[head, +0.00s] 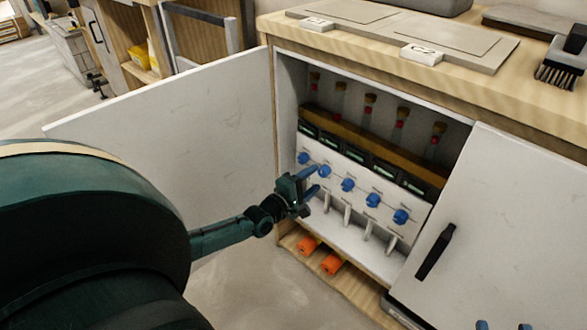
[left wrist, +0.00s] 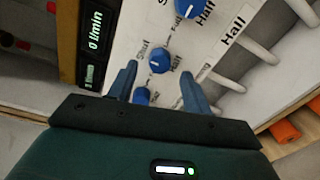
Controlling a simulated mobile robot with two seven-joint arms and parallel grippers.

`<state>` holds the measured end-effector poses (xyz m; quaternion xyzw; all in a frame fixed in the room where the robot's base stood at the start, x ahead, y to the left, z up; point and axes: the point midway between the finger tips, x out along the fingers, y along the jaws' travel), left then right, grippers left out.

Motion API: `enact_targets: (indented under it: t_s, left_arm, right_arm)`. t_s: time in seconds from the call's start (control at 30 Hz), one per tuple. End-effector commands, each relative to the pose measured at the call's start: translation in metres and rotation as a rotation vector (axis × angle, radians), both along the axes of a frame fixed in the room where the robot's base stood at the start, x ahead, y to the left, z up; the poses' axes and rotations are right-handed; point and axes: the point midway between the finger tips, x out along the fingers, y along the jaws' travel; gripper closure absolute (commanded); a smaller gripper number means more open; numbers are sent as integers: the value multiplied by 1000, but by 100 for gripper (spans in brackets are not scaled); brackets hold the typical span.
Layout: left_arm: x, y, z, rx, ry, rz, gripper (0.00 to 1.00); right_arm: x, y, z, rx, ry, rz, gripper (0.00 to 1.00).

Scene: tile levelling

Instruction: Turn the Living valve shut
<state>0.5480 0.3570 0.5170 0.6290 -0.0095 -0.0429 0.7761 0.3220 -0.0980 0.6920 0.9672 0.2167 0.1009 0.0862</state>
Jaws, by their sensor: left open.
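In the head view a white panel in the open cabinet carries a row of several blue valve knobs (head: 348,185). My left gripper (head: 318,180) is open in front of the panel at its left part. In the left wrist view one blue knob (left wrist: 158,61) with a white pointer line lies between its open fingers; whether they touch it I cannot tell. Another blue knob (left wrist: 142,96) shows lower, close to the gripper body. A knob above (left wrist: 190,7) is near a Hall label (left wrist: 232,27). No Living label is readable. My right gripper (head: 504,326) shows only two separated fingertips.
The left cabinet door (head: 170,130) stands open beside my left arm. The right door (head: 490,220) has a black handle (head: 436,250). Grey pipes (head: 347,212) hang below the knobs, with orange cylinders (head: 331,263) beneath. A brush (head: 560,65) lies on the worktop.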

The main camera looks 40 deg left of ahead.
Motion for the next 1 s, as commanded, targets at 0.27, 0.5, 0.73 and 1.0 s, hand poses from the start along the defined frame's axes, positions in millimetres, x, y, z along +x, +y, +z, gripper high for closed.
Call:
enact_targets:
  t_s: [0.27,0.5,0.73,1.0]
  left_arm:
    - [-65,5,5,1,4,-1,50]
    - [-96,8,5,0,0,0,50]
    - [-102,8,5,0,-2,-1,50]
    - [-101,8,5,0,-1,0,50]
  right_arm:
    - [1,-10,-9,-33,133,-52,64]
    - [2,-14,-10,-38,196,-66,64]
    - [2,-14,-11,-38,208,-68,64]
    - [2,-14,-10,-38,207,-68,64]
